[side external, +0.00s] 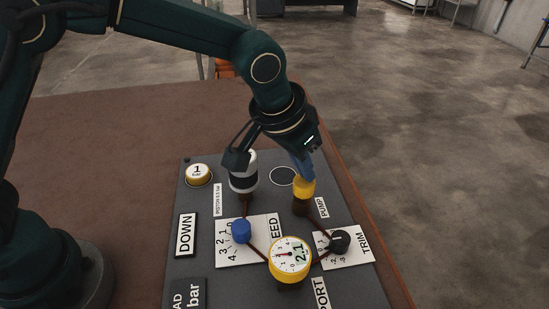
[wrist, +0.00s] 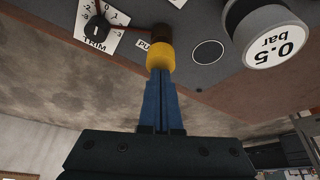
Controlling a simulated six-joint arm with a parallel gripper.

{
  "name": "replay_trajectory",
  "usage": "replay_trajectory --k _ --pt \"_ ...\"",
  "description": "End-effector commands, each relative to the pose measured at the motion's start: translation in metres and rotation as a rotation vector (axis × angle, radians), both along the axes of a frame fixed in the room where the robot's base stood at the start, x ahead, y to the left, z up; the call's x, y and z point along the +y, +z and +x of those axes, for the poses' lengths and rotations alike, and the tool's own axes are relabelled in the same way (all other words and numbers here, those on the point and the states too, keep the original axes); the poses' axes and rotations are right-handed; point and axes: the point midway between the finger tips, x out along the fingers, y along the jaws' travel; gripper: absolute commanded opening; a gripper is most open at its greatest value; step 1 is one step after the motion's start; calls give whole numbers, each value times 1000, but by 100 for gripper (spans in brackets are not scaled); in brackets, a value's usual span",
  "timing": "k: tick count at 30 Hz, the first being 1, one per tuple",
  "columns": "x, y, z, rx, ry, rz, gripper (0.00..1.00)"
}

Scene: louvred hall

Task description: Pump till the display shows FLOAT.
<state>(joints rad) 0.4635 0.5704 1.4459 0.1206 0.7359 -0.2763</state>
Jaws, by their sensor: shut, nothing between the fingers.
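The yellow-topped pump (side external: 304,187) stands at the right of the grey panel, beside a label reading PUMP; its yellow cap also shows in the wrist view (wrist: 160,57). My gripper (side external: 307,174) is shut, with its blue fingers pointing down onto the cap. In the wrist view the closed fingertips (wrist: 160,74) meet the top of the cap; I cannot tell how hard they press. A plate at the left of the panel reads DOWN (side external: 185,234). A round yellow-rimmed gauge (side external: 290,257) at the front shows 2.1.
A white and black cylinder (side external: 243,178) stands left of the pump, partly behind my wrist. A blue knob (side external: 241,231) and a black TRIM knob (side external: 339,241) stand nearer. An empty ring mark (side external: 283,176) lies between.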

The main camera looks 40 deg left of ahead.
Motion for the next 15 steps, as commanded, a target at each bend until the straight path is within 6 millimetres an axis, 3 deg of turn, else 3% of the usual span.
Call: replay_trajectory --k 15 --pt "1 -13 0 3 1 3 0"
